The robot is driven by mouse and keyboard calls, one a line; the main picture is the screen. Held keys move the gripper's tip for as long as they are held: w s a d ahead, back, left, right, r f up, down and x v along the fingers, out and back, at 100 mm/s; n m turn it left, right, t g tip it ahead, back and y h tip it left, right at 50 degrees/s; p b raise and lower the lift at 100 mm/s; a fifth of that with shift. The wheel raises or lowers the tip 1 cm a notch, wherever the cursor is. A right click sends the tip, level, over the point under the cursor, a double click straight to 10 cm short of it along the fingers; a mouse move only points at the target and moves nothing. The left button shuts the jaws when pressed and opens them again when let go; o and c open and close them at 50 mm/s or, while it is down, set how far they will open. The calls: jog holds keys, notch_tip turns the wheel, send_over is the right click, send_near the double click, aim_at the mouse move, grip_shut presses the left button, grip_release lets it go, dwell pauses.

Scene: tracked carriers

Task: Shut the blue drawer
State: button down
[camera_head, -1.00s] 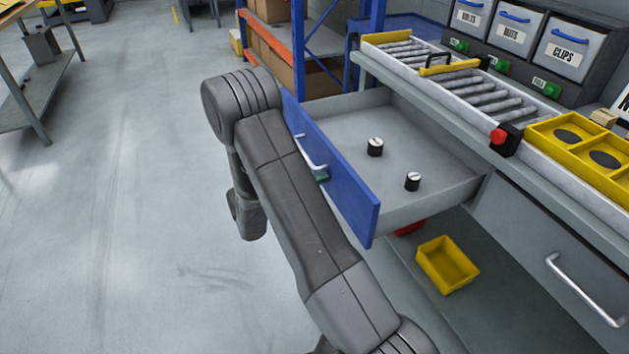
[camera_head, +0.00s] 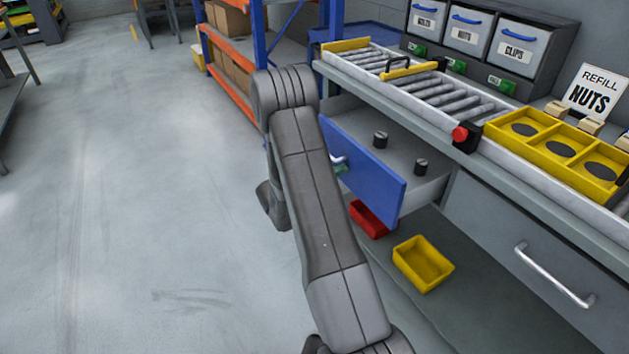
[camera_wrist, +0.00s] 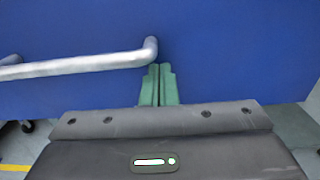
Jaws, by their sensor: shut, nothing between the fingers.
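The blue drawer (camera_head: 378,180) is partly open under the bench in the head view. Its blue front stands out from the bench, and two black cylinders with pale tops (camera_head: 380,140) stand upright inside. In the wrist view the blue front (camera_wrist: 230,50) fills most of the picture, with its silver handle (camera_wrist: 80,65) at the left. My gripper (camera_wrist: 159,85) is shut and empty, its green fingertips at the blue front just below and right of the handle's end. Whether they touch the front I cannot tell. In the head view my arm hides part of the drawer front and most of the gripper.
On the bench are a roller conveyor (camera_head: 440,95), a red button (camera_head: 461,135) and a yellow tray (camera_head: 553,149). A red bin (camera_head: 368,219) and a yellow bin (camera_head: 423,264) lie on the lower shelf. A grey drawer (camera_head: 520,235) is at right. The floor at left is clear.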

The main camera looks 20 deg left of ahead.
jog(key=b+x, duration=0.2)
jog(key=x, duration=1.4)
jog(key=shift+w+d, duration=0.1)
jog(key=shift+d, duration=0.05)
jog(key=shift+w+d, duration=0.15)
jog(key=shift+w, duration=0.05)
jog(key=shift+r+b, duration=0.1)
jog(key=shift+b, duration=0.2)
jog(key=shift+w+r, duration=0.1)
jog(key=shift+r, duration=0.05)
jog(key=shift+s+a+f, duration=0.25)
jog(key=shift+s, duration=0.05)
jog(key=v, duration=1.3)
jog(key=shift+s+a, duration=0.2)
jog(key=shift+s, duration=0.05)
jog(key=shift+w+d, duration=0.1)
